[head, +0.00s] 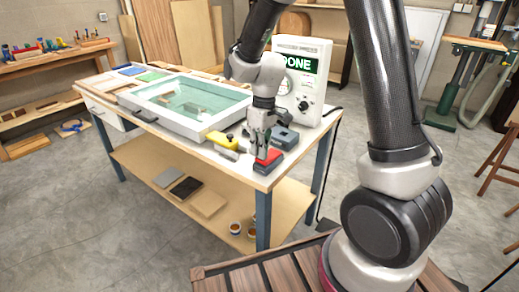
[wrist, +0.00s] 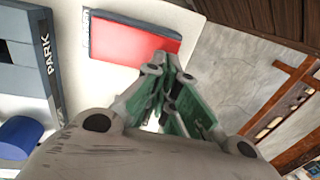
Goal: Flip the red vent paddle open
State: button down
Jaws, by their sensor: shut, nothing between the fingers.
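The red vent paddle (head: 268,157) sits on a dark base near the front right corner of the workbench (head: 185,142). In the wrist view the red paddle (wrist: 135,40) lies just beyond my fingertips, its red face showing and its near right end partly covered by the fingers. My gripper (head: 261,152) points down at the paddle, with its fingers shut and nothing between them. It also shows in the wrist view (wrist: 170,75). Whether the fingertips touch the paddle, I cannot tell.
A dark grey block marked PARK (wrist: 35,70) stands beside the paddle, with a blue knob (wrist: 20,135). A yellow object (head: 222,139) lies left of my gripper. A white machine with a DONE display (head: 301,75) stands behind. A glass-topped frame (head: 185,103) fills the bench's middle.

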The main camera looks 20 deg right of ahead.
jog(key=shift+s+a+f, duration=0.1)
jog(key=shift+a+f, duration=0.1)
jog(key=shift+f, duration=0.3)
jog(key=shift+r, duration=0.1)
jog(key=shift+r, duration=0.75)
jog(key=shift+r, duration=0.15)
notch_tip(320, 180, up, 14)
jog(key=s+a, duration=0.1)
jog(key=shift+a+f, duration=0.2)
jog(key=shift+a, duration=0.05)
